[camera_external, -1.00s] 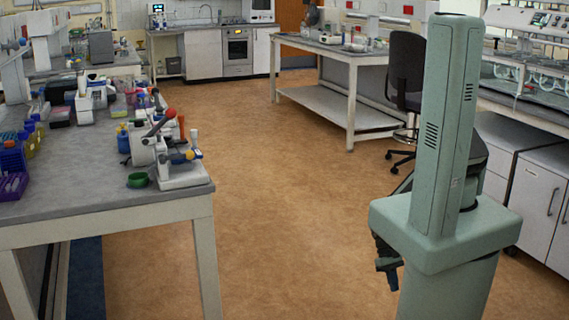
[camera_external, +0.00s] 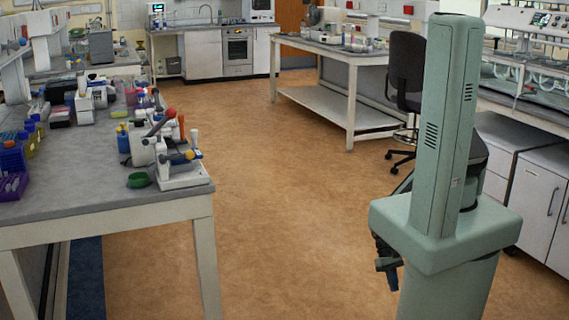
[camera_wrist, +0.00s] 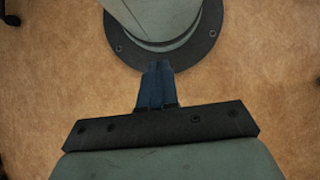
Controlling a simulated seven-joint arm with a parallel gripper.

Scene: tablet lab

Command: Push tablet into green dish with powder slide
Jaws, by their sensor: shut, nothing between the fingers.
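A small green dish (camera_external: 139,180) sits near the front edge of the left bench, just left of a white device with a blue and yellow part. A white device (camera_external: 180,167), perhaps the powder slide, stands beside the dish; I cannot tell for sure. The tablet cannot be made out in either view. My gripper (camera_external: 393,278) hangs low by my green column, far to the right of the bench and dish. In the wrist view my gripper (camera_wrist: 158,72) is shut and empty, its dark blue fingers together above the floor and my round base.
The left bench (camera_external: 90,205) also holds a purple rack (camera_external: 13,186), blue and yellow bottles, and several boxes. Open brown floor (camera_external: 275,200) lies between it and me. A black chair (camera_external: 405,75) and another bench (camera_external: 350,60) stand behind.

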